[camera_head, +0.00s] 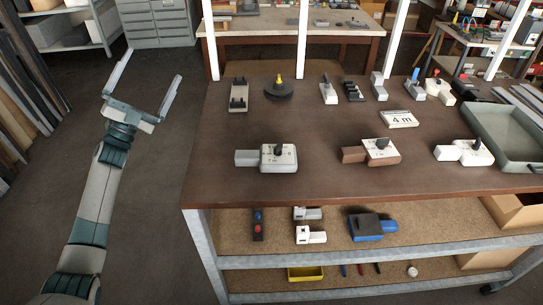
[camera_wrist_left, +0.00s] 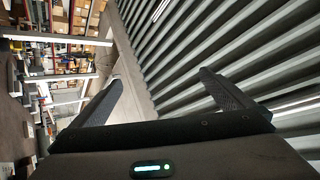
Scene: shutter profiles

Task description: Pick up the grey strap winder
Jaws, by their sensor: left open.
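The grey strap winder (camera_head: 284,165) appears to be the grey box with a white top plate and black knob at the front left of the brown table (camera_head: 225,178). A grey block sticks out from its left side. My left gripper (camera_head: 153,64) is open and empty, raised over the floor to the left of the table, well apart from the winder. The wrist view shows the two spread fingers (camera_wrist_left: 161,80) with nothing between them, and no winder that I can make out. My right gripper is not in view.
Similar brown (camera_head: 385,158) and white (camera_head: 480,158) units stand farther right on the table. A sign reading "4 m" (camera_head: 398,119), a black disc (camera_head: 279,91) and a grey tray (camera_head: 500,150) also lie there. White posts (camera_head: 303,45) rise at the back edge.

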